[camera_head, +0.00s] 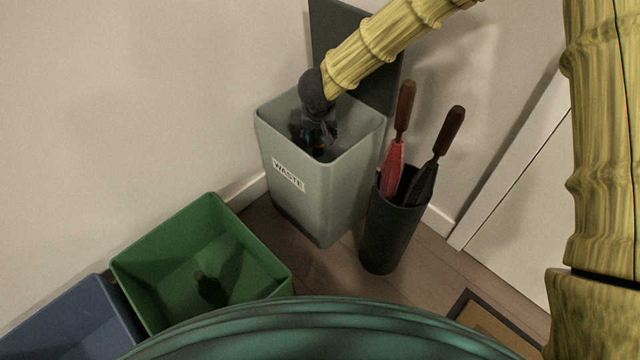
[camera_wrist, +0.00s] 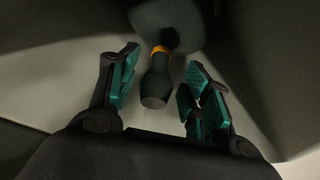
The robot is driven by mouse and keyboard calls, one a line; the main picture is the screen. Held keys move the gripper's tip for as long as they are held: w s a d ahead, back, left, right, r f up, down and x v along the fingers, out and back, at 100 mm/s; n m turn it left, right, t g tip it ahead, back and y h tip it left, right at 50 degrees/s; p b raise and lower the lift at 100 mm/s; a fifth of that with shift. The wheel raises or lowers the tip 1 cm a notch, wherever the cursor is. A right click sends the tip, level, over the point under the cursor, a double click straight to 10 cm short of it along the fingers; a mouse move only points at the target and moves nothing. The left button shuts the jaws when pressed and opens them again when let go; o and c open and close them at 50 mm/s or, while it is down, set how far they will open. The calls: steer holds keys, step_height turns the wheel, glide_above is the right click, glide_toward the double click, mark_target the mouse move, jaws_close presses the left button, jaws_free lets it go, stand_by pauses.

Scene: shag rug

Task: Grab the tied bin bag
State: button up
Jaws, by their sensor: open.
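The tied bin bag (camera_wrist: 155,85) is dark, with an orange tie round its neck, in the wrist view. Its gathered end points toward my wrist camera, and its rounded body lies beyond the tie. My gripper (camera_wrist: 163,70) is open, with one teal-padded finger on each side of the neck. I cannot tell whether either pad touches it. In the head view my gripper (camera_head: 318,140) reaches down inside the grey bin (camera_head: 330,195) labelled WASTE. There the bag is mostly hidden by my gripper and the bin's front wall.
The bin's lid (camera_head: 385,85) stands open behind it. A dark umbrella stand (camera_head: 385,240) with a red umbrella (camera_head: 392,160) and a black umbrella (camera_head: 424,180) is close at right. A green bin (camera_head: 160,265) holding a dark bottle and a blue bin (camera_head: 70,325) stand at left.

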mark_target(319, 152)
steer(key=shift+b+x, duration=0.95)
steer(key=shift+x, duration=0.65)
steer(key=shift+d+r, duration=0.1)
steer(key=shift+c, duration=0.4)
jaws_close()
